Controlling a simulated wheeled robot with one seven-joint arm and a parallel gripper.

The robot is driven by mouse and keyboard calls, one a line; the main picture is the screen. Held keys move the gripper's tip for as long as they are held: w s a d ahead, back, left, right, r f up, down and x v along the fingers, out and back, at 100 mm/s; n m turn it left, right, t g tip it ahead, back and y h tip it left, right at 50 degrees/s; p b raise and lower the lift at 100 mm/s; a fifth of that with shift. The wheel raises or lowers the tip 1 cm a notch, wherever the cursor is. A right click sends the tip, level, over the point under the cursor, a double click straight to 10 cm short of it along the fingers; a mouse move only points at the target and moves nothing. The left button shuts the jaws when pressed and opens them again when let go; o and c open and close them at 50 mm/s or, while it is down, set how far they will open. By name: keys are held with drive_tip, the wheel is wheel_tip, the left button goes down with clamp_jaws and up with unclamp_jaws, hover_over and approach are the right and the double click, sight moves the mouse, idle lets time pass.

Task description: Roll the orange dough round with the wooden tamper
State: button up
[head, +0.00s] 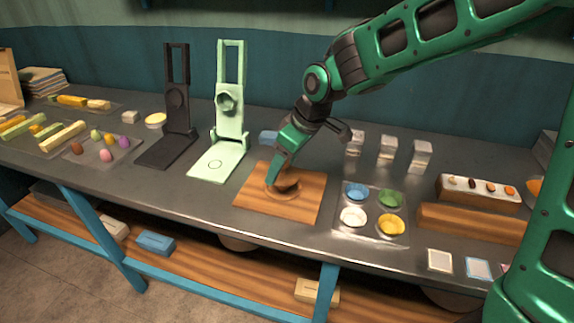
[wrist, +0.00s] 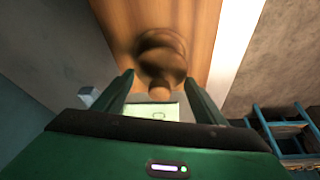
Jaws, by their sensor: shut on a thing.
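My gripper (head: 278,172) points down over the wooden board (head: 305,212) near the middle of the bench. It is shut on the wooden tamper (head: 289,184), whose brown round base is low over the board. In the wrist view the tamper (wrist: 160,52) shows between the two fingers of my gripper (wrist: 160,77), with its round knob toward the palm. I cannot tell whether the tamper touches the board. The orange dough cannot be made out; the tamper and gripper cover that spot.
A tray of colored cups (head: 371,239) stands right of the board. A pale green press (head: 228,125) and a black press (head: 178,115) stand to the left. Clear containers (head: 387,152) stand behind right. A long wooden block (head: 470,224) lies farther right. The bench's front edge is close to the board.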

drive_tip(key=shift+s+f, duration=0.1)
drive_tip(key=shift+f, duration=0.05)
idle(0.3)
drive_tip(key=shift+s, duration=0.3)
drive_tip(key=shift+s+d, duration=0.2)
drive_tip(key=shift+d, duration=0.05)
drive_tip(key=shift+w+d, duration=0.25)
drive_tip(key=shift+d, duration=0.15)
drive_tip(key=shift+w, duration=0.35)
drive_tip(key=shift+w+a, duration=0.2)
drive_tip(key=shift+a, duration=0.05)
drive_tip(key=shift+a, duration=0.1)
